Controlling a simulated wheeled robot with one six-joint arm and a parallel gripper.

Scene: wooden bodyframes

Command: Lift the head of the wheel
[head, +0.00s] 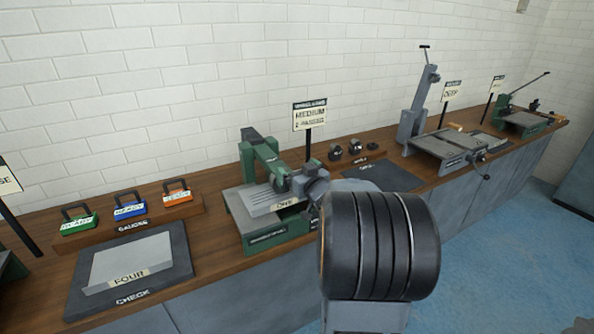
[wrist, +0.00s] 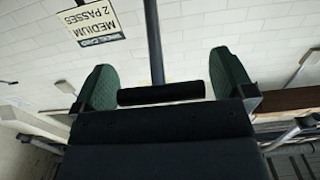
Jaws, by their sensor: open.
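The green machine (head: 262,160) stands at the middle of the bench in the head view, beside a sign reading "MEDIUM 2 PASSES" (head: 310,115). Its head appears lowered over a grey labelled plate (head: 262,205). My gripper (wrist: 166,78) is open in the wrist view, its two green-padded fingers spread. A black bar (wrist: 161,93), which looks like a handle, lies crosswise between the fingers, with a gap at each side. In the head view my dark arm link hides most of the gripper and the machine's right side, so contact cannot be seen there.
A dark mat with a grey plate labelled "FOUR" (head: 130,265) lies to the left. Behind it, a wooden rack (head: 140,222) holds green, blue and orange gauges. A grey machine with a raised arm (head: 420,105) stands to the right, with another green machine (head: 522,120) beyond.

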